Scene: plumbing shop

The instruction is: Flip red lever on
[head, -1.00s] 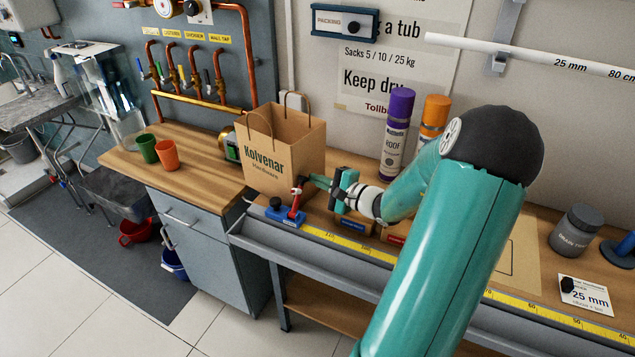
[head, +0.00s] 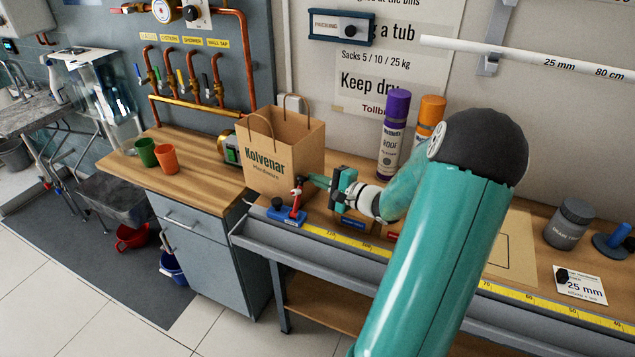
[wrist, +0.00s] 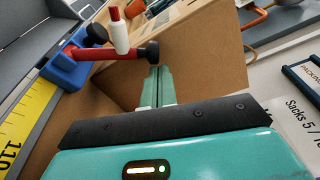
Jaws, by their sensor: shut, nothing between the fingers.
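A red lever (head: 297,200) stands upright on a small blue base (head: 284,216) at the front edge of the bench, with a dark knob at its top. In the wrist view the red lever (wrist: 92,53) runs from the blue base (wrist: 68,68) to a black knob near my fingertips. My gripper (head: 315,180) is shut and empty, with its tips close beside the top of the lever. In the wrist view my gripper (wrist: 158,72) points at the knob; I cannot tell whether it touches. A white and red part (wrist: 117,30) shows beside the lever.
A brown Kolvenar paper bag (head: 285,155) stands right behind the lever. A yellow measuring tape (head: 350,244) runs along the bench front. Purple (head: 393,135) and orange (head: 427,115) cans stand behind my arm. Green and orange cups (head: 165,157) are farther left.

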